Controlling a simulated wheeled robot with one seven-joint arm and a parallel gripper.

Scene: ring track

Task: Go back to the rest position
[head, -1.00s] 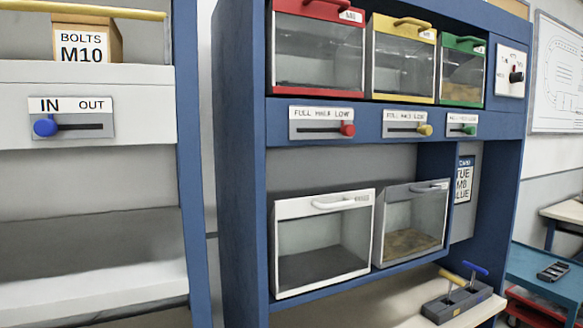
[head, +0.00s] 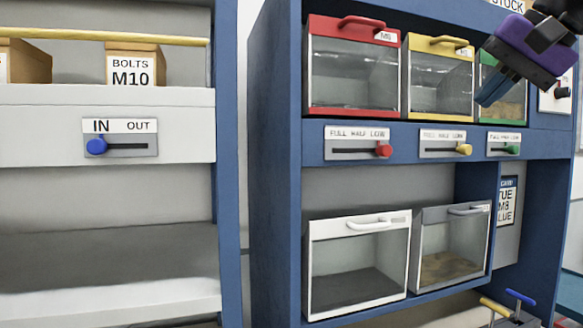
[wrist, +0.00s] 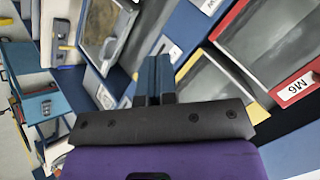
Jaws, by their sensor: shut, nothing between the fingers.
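My gripper (head: 490,94) is at the upper right of the head view, with a purple body and dark blue fingers pointing down and left. Its fingers are shut and hold nothing. It hangs in front of the green-framed bin (head: 516,88) and hides part of it. In the wrist view my fingers (wrist: 155,68) lie side by side, with the tilted bins behind them.
The blue cabinet also holds a red-framed bin (head: 352,70), a yellow-framed bin (head: 439,76), a white-framed bin (head: 358,262) and a grey-framed bin (head: 450,245). Sliders sit below the upper bins. A shelf with a bolts box (head: 134,66) stands left.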

